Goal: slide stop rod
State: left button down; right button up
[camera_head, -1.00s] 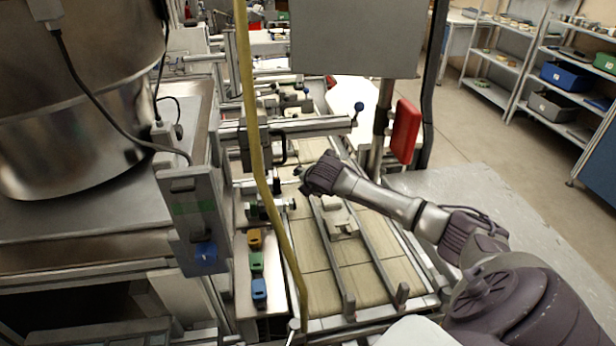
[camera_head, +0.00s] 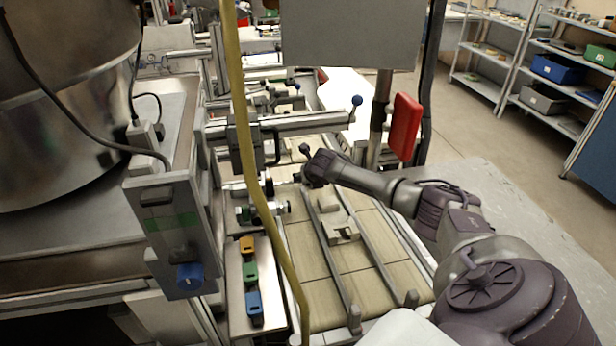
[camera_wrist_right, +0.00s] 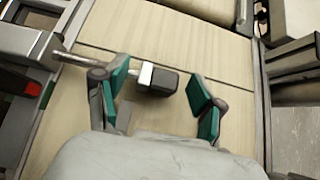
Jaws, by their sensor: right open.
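The stop rod (camera_wrist_right: 80,62) shows in the right wrist view as a thin metal rod coming in from the left, with a pale collar and a dark block (camera_wrist_right: 163,83) at its end. My right gripper (camera_wrist_right: 158,77) is open, with its green-padded fingers on either side of the dark block. Gaps show between the block and both pads, so the grip is empty. In the head view my right gripper (camera_head: 313,170) is over the far part of the conveyor (camera_head: 375,240); the rod's end cannot be made out there. My left gripper is not in view.
Two guide rails (camera_head: 328,250) run along the conveyor, with pale parts (camera_head: 344,233) between them. A yellow hose (camera_head: 250,150) hangs in front.

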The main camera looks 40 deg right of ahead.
jog(key=shift+w+d+f, duration=0.2)
jog(key=shift+w+f, duration=0.15)
grip_shut()
dwell(0.3)
